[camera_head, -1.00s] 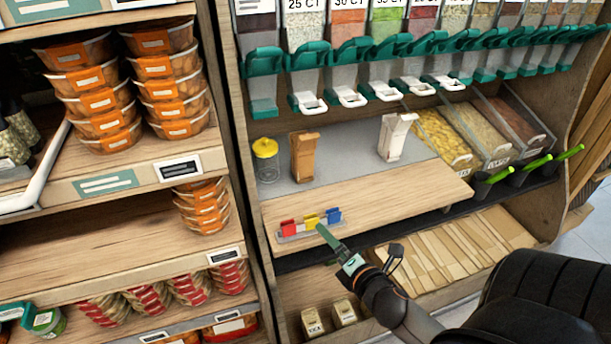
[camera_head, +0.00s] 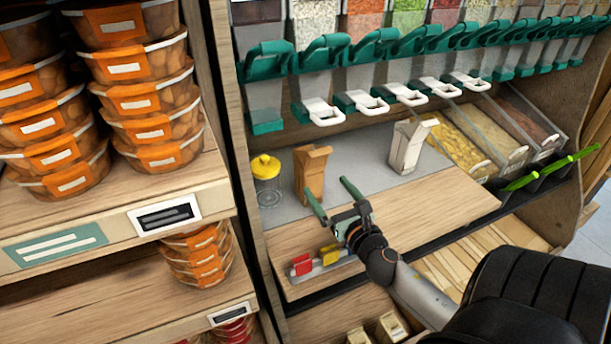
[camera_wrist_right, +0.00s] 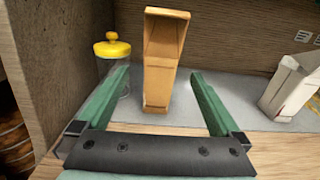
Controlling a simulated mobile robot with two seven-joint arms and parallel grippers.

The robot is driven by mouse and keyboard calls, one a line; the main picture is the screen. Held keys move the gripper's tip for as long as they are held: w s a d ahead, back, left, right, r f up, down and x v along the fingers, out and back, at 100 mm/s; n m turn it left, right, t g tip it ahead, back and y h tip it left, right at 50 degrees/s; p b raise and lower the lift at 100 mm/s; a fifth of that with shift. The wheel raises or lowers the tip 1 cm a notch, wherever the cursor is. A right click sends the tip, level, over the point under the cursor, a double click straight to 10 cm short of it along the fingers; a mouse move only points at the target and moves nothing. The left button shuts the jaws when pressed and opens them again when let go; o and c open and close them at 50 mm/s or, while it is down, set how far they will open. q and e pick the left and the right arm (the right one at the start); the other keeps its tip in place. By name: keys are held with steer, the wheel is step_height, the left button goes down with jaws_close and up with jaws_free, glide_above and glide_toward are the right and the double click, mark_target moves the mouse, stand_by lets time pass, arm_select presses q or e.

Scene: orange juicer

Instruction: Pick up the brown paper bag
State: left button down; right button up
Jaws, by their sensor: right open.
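The brown paper bag (camera_head: 309,173) stands upright on the grey mat on the wooden shelf, between the yellow-lidded jar and the white bag. In the right wrist view the brown paper bag (camera_wrist_right: 162,65) stands just beyond and between my fingertips, its top open. My right gripper (camera_head: 331,193) is open and empty, in front of the bag in the head view. Its two green fingers also show in the right wrist view (camera_wrist_right: 160,85), spread to either side of the bag. My left gripper is not in view.
A glass jar with a yellow lid (camera_head: 266,178) stands close left of the bag. A white paper bag (camera_head: 409,146) stands to the right. Colored clips (camera_head: 318,260) sit at the shelf's front edge, and dispensers (camera_head: 323,85) hang above.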

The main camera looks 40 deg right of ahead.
mark_target(315, 172)
steer(key=x, duration=1)
steer(key=shift+w+d+f, duration=0.15)
steer(key=shift+w+f, duration=0.05)
steer(key=shift+f, duration=0.05)
jaws_close()
stand_by(0.6)
